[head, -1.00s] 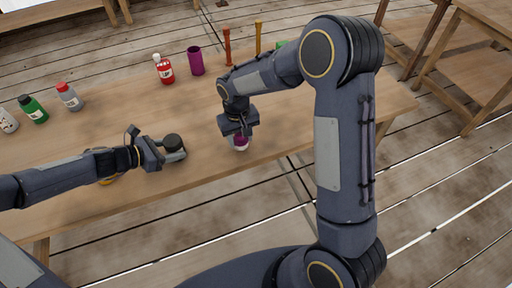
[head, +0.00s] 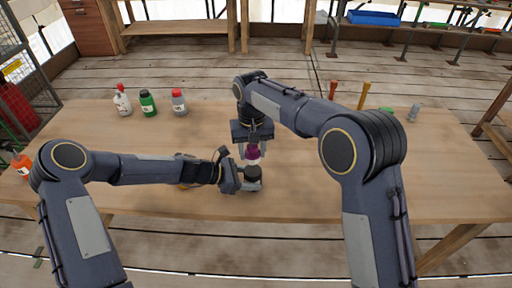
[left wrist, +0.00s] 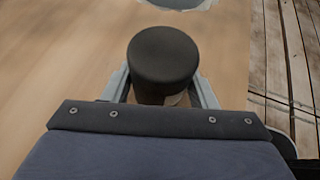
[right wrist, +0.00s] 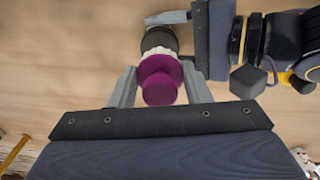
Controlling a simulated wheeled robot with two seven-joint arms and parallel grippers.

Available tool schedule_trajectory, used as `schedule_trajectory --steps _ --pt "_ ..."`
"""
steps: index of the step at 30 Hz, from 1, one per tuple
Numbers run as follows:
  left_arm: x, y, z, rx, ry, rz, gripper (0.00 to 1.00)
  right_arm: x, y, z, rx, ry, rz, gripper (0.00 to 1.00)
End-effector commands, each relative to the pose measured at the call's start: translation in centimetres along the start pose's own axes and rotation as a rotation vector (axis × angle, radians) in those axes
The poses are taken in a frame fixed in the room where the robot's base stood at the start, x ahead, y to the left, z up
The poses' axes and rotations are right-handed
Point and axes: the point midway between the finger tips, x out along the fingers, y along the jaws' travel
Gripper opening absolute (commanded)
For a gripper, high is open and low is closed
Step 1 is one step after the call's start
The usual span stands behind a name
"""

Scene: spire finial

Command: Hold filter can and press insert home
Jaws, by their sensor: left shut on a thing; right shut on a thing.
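The black, round-topped filter can (head: 254,173) is over the near part of the table. My left gripper (head: 250,183) is shut on it from the left; the left wrist view shows the can (left wrist: 163,58) between the fingers. My right gripper (head: 253,147) points down, shut on the purple insert (head: 252,154). In the right wrist view the insert (right wrist: 160,80) sits between the fingers, its white pleated part (right wrist: 158,40) overlapping the view of the can. The insert appears just above or behind the can; I cannot tell whether they touch.
Bottles with white (head: 122,103), green (head: 148,104) and grey (head: 178,103) bodies stand at the back left. An orange bottle (head: 21,164) is at the left edge. Upright red-brown (head: 332,91) and yellow-brown (head: 364,95) pieces stand at the back.

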Motion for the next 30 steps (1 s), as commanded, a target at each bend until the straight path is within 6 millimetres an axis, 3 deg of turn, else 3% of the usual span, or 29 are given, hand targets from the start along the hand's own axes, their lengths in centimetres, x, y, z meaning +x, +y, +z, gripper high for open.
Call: schedule_trajectory --steps 13,30 --pt "0.0 0.0 0.0 0.000 0.000 -0.001 0.39 3.9 0.1 0.0 0.001 -0.001 0.001 0.19" --pt "0.0 0.0 0.0 0.000 0.000 -0.001 0.39 4.5 0.1 0.0 0.001 0.000 0.001 0.19"
